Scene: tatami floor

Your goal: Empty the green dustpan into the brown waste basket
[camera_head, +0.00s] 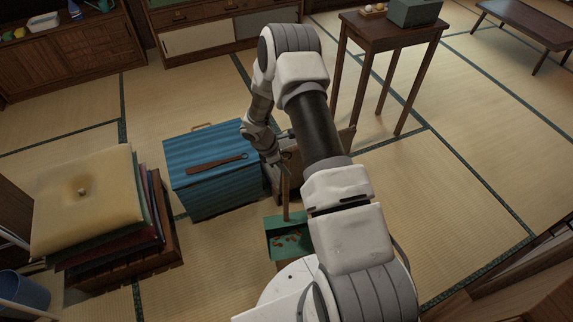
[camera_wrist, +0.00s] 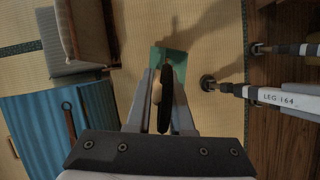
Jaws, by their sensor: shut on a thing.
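The green dustpan (camera_head: 273,228) is low in front of my base in the head view, with brown bits (camera_head: 290,239) in its pan. Its brown handle (camera_head: 286,192) stands upright. My gripper (camera_head: 274,157) is shut on the top of that handle. In the wrist view, the handle (camera_wrist: 166,105) runs between the fingers of my gripper (camera_wrist: 164,80), with the green pan (camera_wrist: 178,62) beyond. I cannot tell whether the pan touches the floor. A brown boxy thing (camera_head: 270,184) is mostly hidden behind my arm; I cannot tell whether it is the waste basket.
A blue striped chest (camera_head: 215,172) stands left of the dustpan. Stacked cushions (camera_head: 85,200) are further left, with a blue bin (camera_head: 22,292) below them. A tall side table (camera_head: 393,28) stands at the back right. The tatami on the right is open.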

